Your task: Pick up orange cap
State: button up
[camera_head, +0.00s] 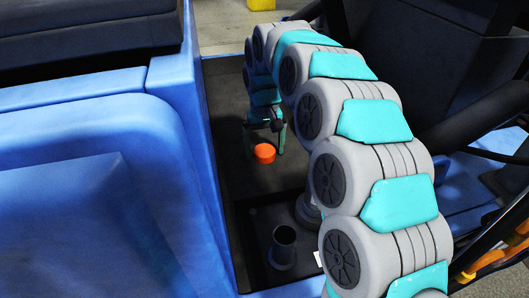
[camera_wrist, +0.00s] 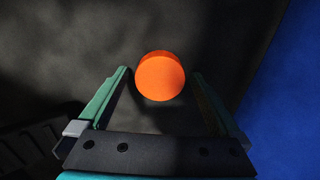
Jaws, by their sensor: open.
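The orange cap (camera_head: 264,153) is a small round piece on the dark floor of the recess in the head view. In the wrist view the orange cap (camera_wrist: 160,77) shows as a bright disc just beyond and between the finger ends. My gripper (camera_head: 266,146) is open and hangs down right by the cap. In the wrist view my gripper (camera_wrist: 160,80) has one green finger on each side, with a gap to the cap on both sides. I cannot tell how high the fingertips are above the floor.
A blue wall (camera_head: 178,125) borders the recess on the left, and a blue surface (camera_wrist: 285,90) shows at right in the wrist view. A dark upright cylinder (camera_head: 283,247) stands in a lower tray near the front. Dark floor around the cap is clear.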

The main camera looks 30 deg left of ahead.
jog(key=c, duration=1.3)
jog(key=shift+o, duration=0.2)
jog(key=shift+r, duration=0.15)
